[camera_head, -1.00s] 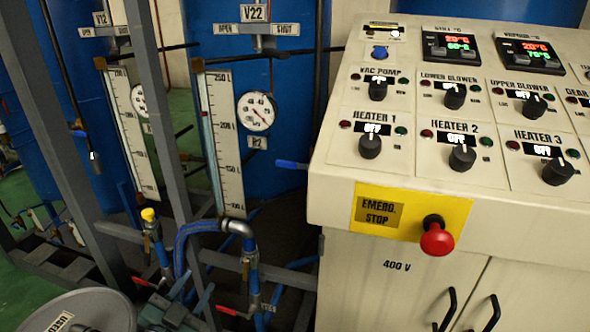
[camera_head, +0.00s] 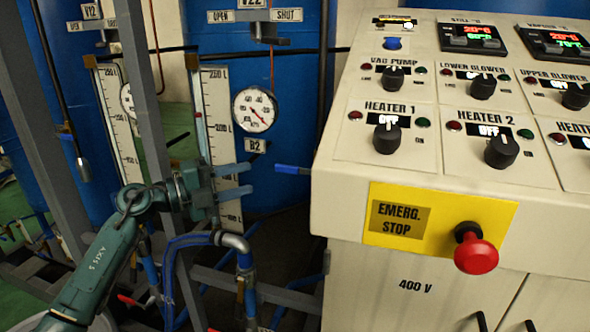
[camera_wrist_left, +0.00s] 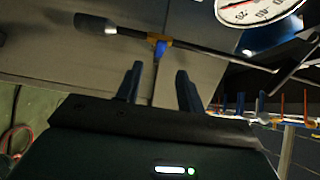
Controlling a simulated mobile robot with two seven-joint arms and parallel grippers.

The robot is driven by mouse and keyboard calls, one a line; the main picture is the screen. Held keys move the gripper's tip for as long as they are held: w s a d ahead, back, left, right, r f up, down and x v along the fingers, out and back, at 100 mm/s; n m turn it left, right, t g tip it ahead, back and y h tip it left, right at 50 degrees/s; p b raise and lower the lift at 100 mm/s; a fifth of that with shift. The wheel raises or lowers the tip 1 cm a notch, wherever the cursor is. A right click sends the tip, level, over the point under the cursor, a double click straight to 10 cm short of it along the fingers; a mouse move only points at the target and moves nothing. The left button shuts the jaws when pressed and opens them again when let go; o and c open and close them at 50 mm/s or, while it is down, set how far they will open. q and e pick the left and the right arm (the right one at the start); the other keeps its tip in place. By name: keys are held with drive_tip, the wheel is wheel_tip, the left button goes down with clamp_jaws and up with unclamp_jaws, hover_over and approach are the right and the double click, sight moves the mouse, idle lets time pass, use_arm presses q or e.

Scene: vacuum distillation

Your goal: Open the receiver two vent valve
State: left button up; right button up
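My left gripper (camera_head: 248,180) is in front of the right-hand blue receiver tank (camera_head: 220,45), beside the level scale. Its two fingers are apart with nothing between them, also in the left wrist view (camera_wrist_left: 158,85). A blue lever handle (camera_head: 293,169) sticks out right of the fingertips, apart from them. An OPEN/SHUT plate (camera_head: 238,16) with a grey valve part (camera_head: 257,40) is high on the tank. In the left wrist view a brass valve with a blue part (camera_wrist_left: 160,45) on a thin rod lies beyond the fingers. Which one is the vent valve I cannot tell. My right gripper is not seen.
A pressure gauge (camera_head: 255,110) with a B2 label and a level scale (camera_head: 217,110) are close to the gripper. Grey frame posts (camera_head: 140,90) stand at left. The control cabinet (camera_head: 345,215) with a red emergency stop (camera_head: 476,254) fills the right. A blue hose (camera_head: 175,262) runs below.

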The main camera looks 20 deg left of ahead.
sight(283, 169)
use_arm(q)
drive_tip(key=x, duration=1.1)
drive_tip(key=shift+p, duration=0.35)
drive_tip(key=shift+c, duration=0.4)
clamp_jaws()
